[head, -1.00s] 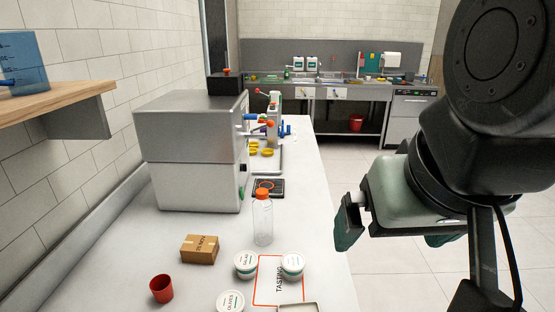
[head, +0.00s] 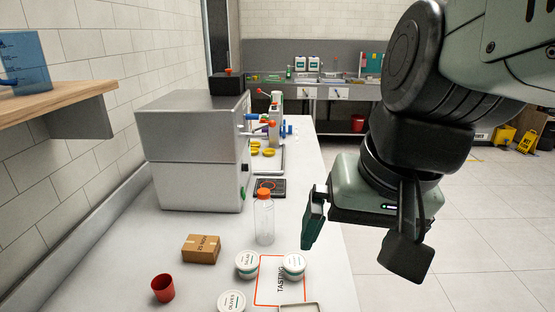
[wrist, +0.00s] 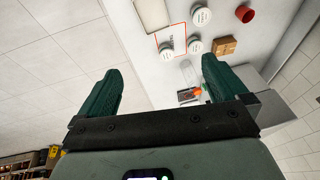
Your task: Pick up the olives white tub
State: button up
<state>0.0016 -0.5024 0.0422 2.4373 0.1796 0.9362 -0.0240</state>
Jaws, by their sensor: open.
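The olives white tub (head: 231,301) stands on the white counter at the bottom of the head view, its lid labelled OLIVES. It also shows in the wrist view (wrist: 201,15), near the top, though its label is unreadable there. My gripper (head: 357,258) is open and empty, off the counter's right edge in the head view and to the right of the tub. Its two green fingers stand wide apart in the wrist view (wrist: 163,70).
A salad tub (head: 247,265) and another white tub (head: 293,265) stand by the tasting mat (head: 262,292). A red cup (head: 163,288), a cardboard box (head: 201,249) and a clear bottle (head: 264,222) stand nearby. A large metal box (head: 195,150) fills the counter farther back.

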jog(key=w+a+f+m+g+y, duration=0.3)
jog(key=w+a+f+g+y, duration=0.15)
jog(key=a+f, duration=0.35)
jog(key=m+t+y, duration=0.4)
jog(key=m+y, duration=0.8)
jog(key=m, duration=0.4)
send_over(225, 300)
jog(key=d, duration=0.3)
jog(key=shift+h, duration=0.25)
jog(key=f, duration=2.2)
jog(key=shift+s+d+f, duration=0.1)
jog(key=shift+s+f, duration=0.2)
jog(key=shift+s, duration=0.05)
jog(key=shift+w+f+m+t, duration=0.1)
jog(key=shift+f+m+t, duration=0.3)
jog(key=shift+f, duration=0.3)
notch_tip(225, 300, down, 6)
jog(key=shift+r, duration=0.15)
jog(key=shift+w+a+f, duration=0.1)
jog(key=shift+a+f, duration=0.1)
jog(key=shift+a, duration=0.35)
jog(key=shift+a+f, duration=0.15)
jog(key=shift+a, duration=0.35)
jog(key=shift+w+a, duration=0.15)
jog(key=shift+a, duration=0.35)
jog(key=c, duration=1.1)
